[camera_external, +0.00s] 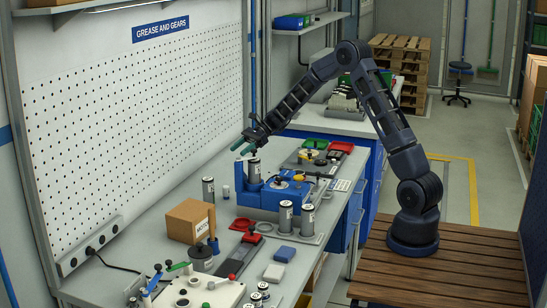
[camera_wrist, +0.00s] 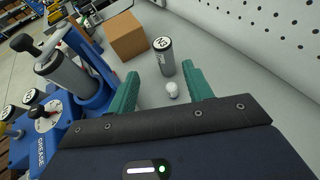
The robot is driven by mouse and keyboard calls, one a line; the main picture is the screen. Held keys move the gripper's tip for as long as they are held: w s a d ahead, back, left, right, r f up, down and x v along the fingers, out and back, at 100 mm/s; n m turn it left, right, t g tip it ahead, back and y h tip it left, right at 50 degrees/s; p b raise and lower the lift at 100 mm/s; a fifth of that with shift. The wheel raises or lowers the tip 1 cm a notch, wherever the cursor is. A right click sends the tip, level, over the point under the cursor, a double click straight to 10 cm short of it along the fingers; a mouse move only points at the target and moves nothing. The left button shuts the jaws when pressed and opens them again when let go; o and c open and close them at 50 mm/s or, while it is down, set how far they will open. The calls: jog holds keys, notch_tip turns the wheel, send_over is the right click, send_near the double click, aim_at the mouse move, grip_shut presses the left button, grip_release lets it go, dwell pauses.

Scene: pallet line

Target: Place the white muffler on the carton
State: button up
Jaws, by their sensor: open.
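The white muffler (camera_wrist: 172,89) is a small piece with a round white top, standing on the bench in the wrist view. It lies between the lines of my two green fingers, nearer the right one, and below them. A small pale and blue piece (camera_external: 226,192) in the external view appears to be it. The carton (camera_external: 188,221) is a closed brown box on the bench; it also shows in the wrist view (camera_wrist: 127,36), beyond the fingers. My gripper (camera_external: 243,146) is open and empty, high above the bench near the blue fixture; its fingers show in the wrist view (camera_wrist: 160,75).
A grey labelled canister (camera_external: 208,189) stands between the muffler and the carton; it also shows in the wrist view (camera_wrist: 163,56). A blue fixture (camera_external: 262,197) with canisters stands right of the muffler. The pegboard (camera_external: 135,110) rises behind the bench.

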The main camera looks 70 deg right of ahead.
notch_tip(320, 180, up, 5)
jog(key=s+a+f+n+g+h, duration=0.2)
jog(key=a+f+n+g+h, duration=0.15)
jog(key=n, duration=1.05)
jog(key=s+a+f+n+g+h, duration=0.3)
jog(key=a+n+h, duration=0.1)
jog(key=n, duration=0.9)
jog(key=w+r+n+t+h, duration=0.1)
jog(key=w+r+n+h, duration=0.15)
jog(key=n, duration=0.65)
jog(key=w+r+n+t+h, duration=0.15)
jog(key=n+h, duration=0.25)
jog(key=n, duration=0.4)
jog(key=n+t+h, duration=0.1)
jog(key=n, duration=0.5)
send_over(226, 186)
jog(key=s+a, duration=0.2)
jog(key=a, duration=0.1)
notch_tip(226, 186, down, 10)
jog(key=shift+d+x, duration=0.2)
jog(key=shift+x, duration=2.3)
jog(key=shift+d+x, duration=0.2)
jog(key=shift+x, duration=2.35)
jog(key=shift+r, duration=0.15)
grip_shut()
